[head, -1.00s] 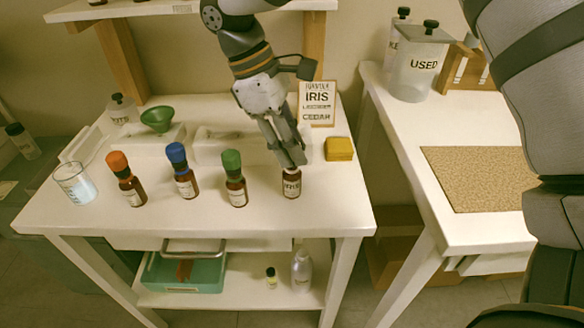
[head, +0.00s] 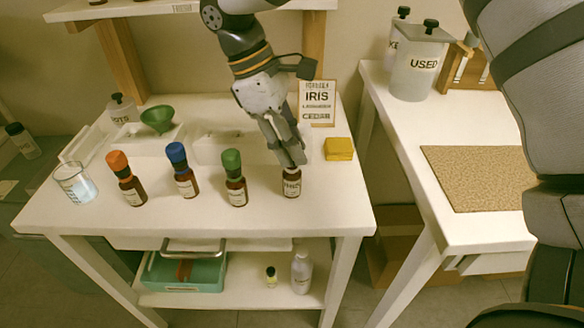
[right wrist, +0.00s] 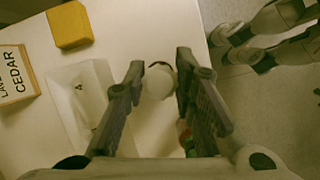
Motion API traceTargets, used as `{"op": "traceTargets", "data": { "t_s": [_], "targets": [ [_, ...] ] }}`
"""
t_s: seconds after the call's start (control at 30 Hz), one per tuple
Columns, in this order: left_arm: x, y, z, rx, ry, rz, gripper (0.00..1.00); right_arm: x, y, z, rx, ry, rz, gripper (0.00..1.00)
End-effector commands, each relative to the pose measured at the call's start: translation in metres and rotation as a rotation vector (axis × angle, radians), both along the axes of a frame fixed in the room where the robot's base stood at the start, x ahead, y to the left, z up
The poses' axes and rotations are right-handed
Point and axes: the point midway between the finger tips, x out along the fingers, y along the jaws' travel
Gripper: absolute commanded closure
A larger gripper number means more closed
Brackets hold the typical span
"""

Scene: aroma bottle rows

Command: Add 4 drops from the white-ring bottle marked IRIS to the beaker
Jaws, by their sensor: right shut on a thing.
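A small brown bottle (head: 291,185) with a pale label stands upright on the white table, at the right end of the bottle row. Its label is too small to read surely. My right gripper (head: 291,158) comes down from above and is shut on its top. In the right wrist view a round white top (right wrist: 158,82) sits between the fingers of the right gripper (right wrist: 159,66); any ring is hidden. The glass beaker (head: 75,184) stands at the table's left end with pale bluish liquid in it. My left gripper is not in view.
Bottles with orange (head: 126,178), blue (head: 182,170) and green (head: 234,178) tops stand between beaker and gripper. Behind are a green funnel (head: 158,118), a yellow block (head: 339,149) and a formula card (head: 317,103). The table front is clear.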

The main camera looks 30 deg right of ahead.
Motion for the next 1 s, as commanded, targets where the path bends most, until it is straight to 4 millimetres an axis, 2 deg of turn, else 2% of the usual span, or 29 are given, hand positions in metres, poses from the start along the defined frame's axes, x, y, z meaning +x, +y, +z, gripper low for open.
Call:
{"op": "traceTargets", "data": {
  "t_s": [0.37, 0.53, 0.8, 1.0],
  "targets": [
    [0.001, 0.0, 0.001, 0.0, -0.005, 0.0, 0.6, 0.0, 0.0, 0.004, 0.0, -0.003, 0.0, 0.82],
    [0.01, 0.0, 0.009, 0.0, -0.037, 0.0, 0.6, 0.0, 0.0, 0.033, 0.0, -0.012, 0.0, 0.82],
    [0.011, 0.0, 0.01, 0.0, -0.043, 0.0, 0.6, 0.001, 0.0, 0.071, -0.002, -0.005, 0.0, 0.82],
    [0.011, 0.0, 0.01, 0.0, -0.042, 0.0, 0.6, 0.0, 0.0, 0.087, 0.0, 0.0, 0.0, 0.82]
  ]
}}
